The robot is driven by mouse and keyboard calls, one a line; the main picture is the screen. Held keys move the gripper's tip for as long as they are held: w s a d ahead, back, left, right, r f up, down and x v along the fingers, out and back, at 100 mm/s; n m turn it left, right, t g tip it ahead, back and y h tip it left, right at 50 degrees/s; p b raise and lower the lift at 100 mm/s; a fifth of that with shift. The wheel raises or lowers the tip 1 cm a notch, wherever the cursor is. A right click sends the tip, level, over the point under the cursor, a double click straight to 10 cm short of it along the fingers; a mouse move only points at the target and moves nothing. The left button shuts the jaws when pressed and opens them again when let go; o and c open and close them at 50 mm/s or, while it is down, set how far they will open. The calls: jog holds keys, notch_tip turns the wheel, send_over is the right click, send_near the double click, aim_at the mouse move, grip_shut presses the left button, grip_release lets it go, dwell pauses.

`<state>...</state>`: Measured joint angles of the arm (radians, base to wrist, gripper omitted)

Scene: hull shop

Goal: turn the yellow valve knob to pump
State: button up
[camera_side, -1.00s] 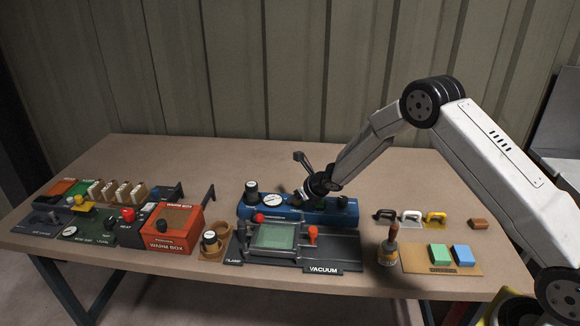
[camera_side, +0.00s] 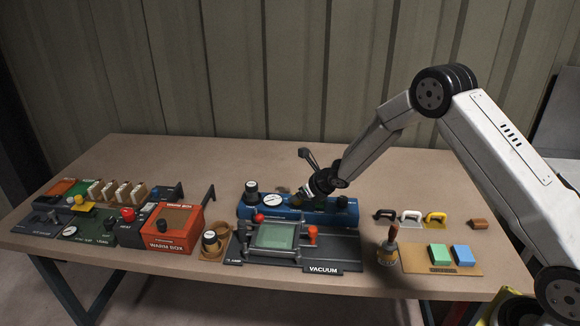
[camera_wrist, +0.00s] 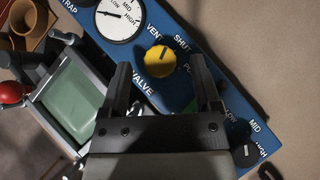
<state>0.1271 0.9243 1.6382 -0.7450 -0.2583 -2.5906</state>
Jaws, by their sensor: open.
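The yellow valve knob (camera_wrist: 158,64) sits on the blue panel (camera_wrist: 178,17), with VENT, SHUT and a partly hidden PU... label around it. Its dark pointer mark faces up and right in the wrist view, roughly toward SHUT. My gripper (camera_wrist: 160,66) is open, one finger on each side of the knob in the picture. I cannot tell whether the fingers are level with the knob or above it. The right finger covers part of the PU... label. In the side view my gripper (camera_side: 303,194) is over the blue panel (camera_side: 284,212) and hides the knob.
A round gauge (camera_wrist: 119,18) is left of the knob, and a black knob (camera_wrist: 245,153) is on the panel's right end. The vacuum fixture (camera_side: 330,248) stands in front. The orange warm box (camera_side: 172,230) is to the left. Coloured handles (camera_side: 411,216) are to the right.

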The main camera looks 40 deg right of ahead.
jog(key=shift+v, duration=2.7)
jog(key=shift+w+d, duration=0.1)
jog(key=shift+w, duration=0.05)
